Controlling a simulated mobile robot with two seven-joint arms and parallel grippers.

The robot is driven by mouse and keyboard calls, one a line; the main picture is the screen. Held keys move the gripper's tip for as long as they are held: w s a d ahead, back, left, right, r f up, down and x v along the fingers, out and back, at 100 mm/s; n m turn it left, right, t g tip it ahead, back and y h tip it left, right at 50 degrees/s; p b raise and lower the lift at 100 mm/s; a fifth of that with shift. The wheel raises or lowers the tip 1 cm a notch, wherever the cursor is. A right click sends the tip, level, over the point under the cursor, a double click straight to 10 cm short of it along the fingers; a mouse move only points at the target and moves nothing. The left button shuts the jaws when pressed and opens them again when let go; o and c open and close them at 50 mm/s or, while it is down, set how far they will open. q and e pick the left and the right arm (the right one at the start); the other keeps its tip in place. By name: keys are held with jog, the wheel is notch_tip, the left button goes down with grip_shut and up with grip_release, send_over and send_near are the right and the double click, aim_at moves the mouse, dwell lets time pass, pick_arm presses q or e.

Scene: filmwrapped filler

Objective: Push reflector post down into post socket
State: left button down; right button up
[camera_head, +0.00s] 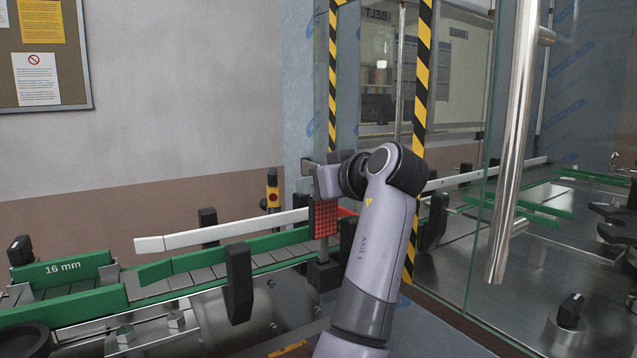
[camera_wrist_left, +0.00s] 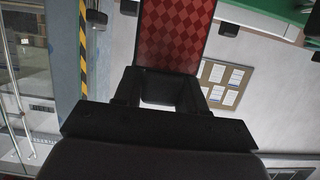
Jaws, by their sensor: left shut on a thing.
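The reflector post shows in the head view as an upright red checkered plate (camera_head: 324,218). My left gripper (camera_head: 318,180) is shut on its upper part, and my arm hides some of its right side. In the left wrist view the red reflector face (camera_wrist_left: 176,32) stands out beyond the two dark fingers (camera_wrist_left: 157,88). A dark block, which looks like the post socket (camera_head: 323,274), sits right below the plate beside the conveyor. I cannot tell how far the post's lower end is inside it. My right gripper is not in view.
A conveyor with green side rails (camera_head: 85,304) and a white guide rail (camera_head: 222,230) runs behind the post. A black bracket (camera_head: 239,284) stands to its left. A glass door with a steel handle (camera_head: 512,140) is at the right.

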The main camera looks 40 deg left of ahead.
pick_arm(q)
jog(key=shift+f, duration=0.3)
dwell(0.9)
jog(key=c, duration=0.6)
grip_release()
jog(key=shift+o, duration=0.2)
